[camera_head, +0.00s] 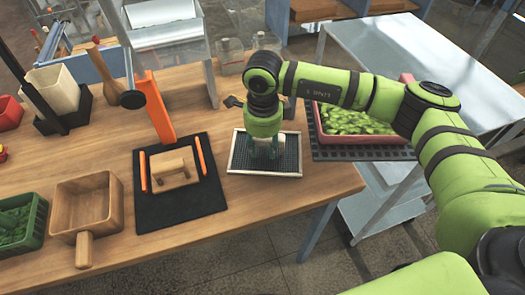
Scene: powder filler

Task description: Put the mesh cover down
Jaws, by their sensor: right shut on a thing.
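The mesh cover (238,163) is a flat dark mesh panel in a pale frame, near the right end of the wooden table. It looks level and lies on the table or very close above it; I cannot tell which. My right gripper (265,150) comes down from above over its middle, shut on it. The fingers and wrist hide the middle of the mesh and part of its far edge. My left gripper is not in view.
A black mat (183,213) with orange rails and a wooden block (174,168) lies left of the cover. A red tray of green leaves (358,122) stands to the right. A wooden box (88,203) is at left. Glass jars (230,50) stand behind.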

